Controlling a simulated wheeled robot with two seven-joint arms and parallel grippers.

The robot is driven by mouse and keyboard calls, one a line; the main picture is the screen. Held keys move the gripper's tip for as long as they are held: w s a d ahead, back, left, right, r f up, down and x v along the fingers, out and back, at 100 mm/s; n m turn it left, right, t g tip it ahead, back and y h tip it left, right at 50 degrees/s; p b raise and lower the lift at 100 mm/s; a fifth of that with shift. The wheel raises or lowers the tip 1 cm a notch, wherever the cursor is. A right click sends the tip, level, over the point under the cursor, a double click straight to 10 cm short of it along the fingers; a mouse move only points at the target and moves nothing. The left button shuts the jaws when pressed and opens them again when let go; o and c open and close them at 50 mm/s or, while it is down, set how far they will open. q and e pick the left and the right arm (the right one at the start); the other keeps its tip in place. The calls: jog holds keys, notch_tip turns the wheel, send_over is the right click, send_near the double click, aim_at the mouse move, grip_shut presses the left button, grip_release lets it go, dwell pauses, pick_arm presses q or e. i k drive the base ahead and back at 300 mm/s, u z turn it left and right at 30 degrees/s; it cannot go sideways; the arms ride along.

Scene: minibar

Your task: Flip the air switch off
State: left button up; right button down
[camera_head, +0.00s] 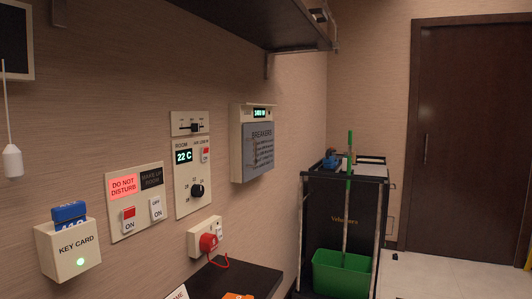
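The wall panel (192,176) with the display reading 22 C is mounted on the left wall. It has a small red-topped switch (205,154) at its upper right, under small text that seems to start with "AIR". The red part shows at the top of this switch; its exact tilt is too small to tell. A black round dial (197,191) sits below on the same panel. A slider plate (190,124) is just above it. Neither of my grippers is in view.
Nearby on the wall are a DO NOT DISTURB switch panel (135,202), a key card holder (68,249), a red-knobbed box (205,237) and a breaker box (254,144). A dark shelf (265,22) overhangs above. A dark counter (235,279) lies below; a cart (343,201) stands beyond.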

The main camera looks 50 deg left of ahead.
aim_at(204, 151)
jog(key=i, duration=1.1)
jog(key=u, duration=3.6)
